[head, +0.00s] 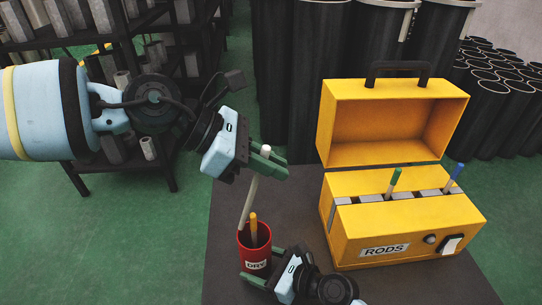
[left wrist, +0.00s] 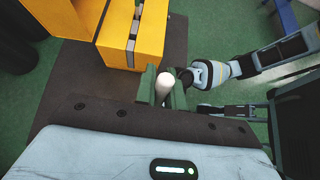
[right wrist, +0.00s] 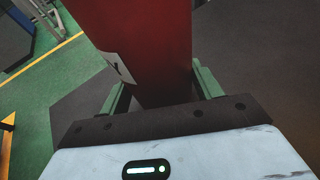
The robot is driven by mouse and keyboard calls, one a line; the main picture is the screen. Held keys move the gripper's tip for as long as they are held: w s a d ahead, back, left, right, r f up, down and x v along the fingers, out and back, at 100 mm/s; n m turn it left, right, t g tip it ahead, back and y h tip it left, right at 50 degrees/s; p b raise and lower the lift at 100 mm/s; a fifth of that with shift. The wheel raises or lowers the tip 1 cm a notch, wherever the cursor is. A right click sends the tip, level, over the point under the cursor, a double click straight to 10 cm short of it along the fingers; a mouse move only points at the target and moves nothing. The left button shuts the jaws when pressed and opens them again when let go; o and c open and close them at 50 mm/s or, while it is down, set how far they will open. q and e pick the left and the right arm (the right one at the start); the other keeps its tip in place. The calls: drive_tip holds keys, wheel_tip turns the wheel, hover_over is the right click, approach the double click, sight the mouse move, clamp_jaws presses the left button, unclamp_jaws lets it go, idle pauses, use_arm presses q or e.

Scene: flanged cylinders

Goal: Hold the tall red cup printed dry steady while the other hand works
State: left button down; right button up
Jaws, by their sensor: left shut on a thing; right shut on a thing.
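My left gripper (head: 267,164) is shut on a pale, white-tipped rod (head: 251,196) above the cup. The rod slants down to the cup's left rim; its lower end seems to be in the mouth. The white tip (left wrist: 165,82) shows between the fingers in the left wrist view.
An open yellow box (head: 370,225) labelled RODS stands right of the cup, with a green-tipped rod (head: 393,181) and a blue-tipped rod (head: 454,176) in its slots. Dark table top (head: 228,215) is bare around the cup. Racks and black cylinders stand behind.

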use_arm(q)
drive_tip(key=shift+f, duration=0.2)
drive_tip(key=c, duration=1.4)
unclamp_jaws()
drive_tip(key=v, duration=1.2)
drive_tip(key=shift+s, duration=0.1)
